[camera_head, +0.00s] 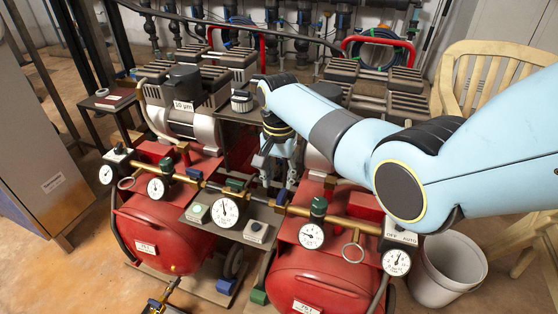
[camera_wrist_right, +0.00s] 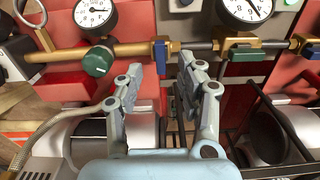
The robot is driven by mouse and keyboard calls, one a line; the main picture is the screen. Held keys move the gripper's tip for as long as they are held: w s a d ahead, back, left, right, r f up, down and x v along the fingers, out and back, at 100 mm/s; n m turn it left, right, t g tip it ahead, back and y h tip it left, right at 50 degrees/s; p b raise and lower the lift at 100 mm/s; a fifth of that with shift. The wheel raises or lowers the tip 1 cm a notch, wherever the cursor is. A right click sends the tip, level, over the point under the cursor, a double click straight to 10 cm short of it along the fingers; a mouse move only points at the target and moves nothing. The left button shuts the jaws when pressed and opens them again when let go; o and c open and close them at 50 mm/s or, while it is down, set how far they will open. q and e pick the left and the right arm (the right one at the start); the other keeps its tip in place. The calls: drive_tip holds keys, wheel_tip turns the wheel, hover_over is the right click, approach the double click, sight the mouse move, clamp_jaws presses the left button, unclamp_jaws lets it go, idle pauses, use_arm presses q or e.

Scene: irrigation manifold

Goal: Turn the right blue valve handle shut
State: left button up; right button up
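The right blue valve handle (camera_head: 282,196) sits on the brass pipe of the manifold, left of a green round knob (camera_head: 318,206). In the right wrist view, seen from the opposite side, the blue handle (camera_wrist_right: 160,53) shows as a narrow upright piece crossing the pipe. My right gripper (camera_head: 277,162) points down just behind the handle. In the wrist view its fingers (camera_wrist_right: 160,73) are apart and empty, with the handle in line with the gap beyond the tips; no contact is visible.
A left blue handle (camera_head: 194,173) and a green lever (camera_head: 235,184) share the pipe. Gauges (camera_head: 226,210) hang close along it. Red tanks (camera_head: 160,235) stand below. A white bucket (camera_head: 450,268) and a cream chair (camera_head: 492,75) are at the right.

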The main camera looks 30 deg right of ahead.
sight(279, 199)
wheel_tip(279, 199, up, 5)
drive_tip(key=shift+r, duration=0.1)
drive_tip(key=shift+s, duration=0.1)
idle(0.5)
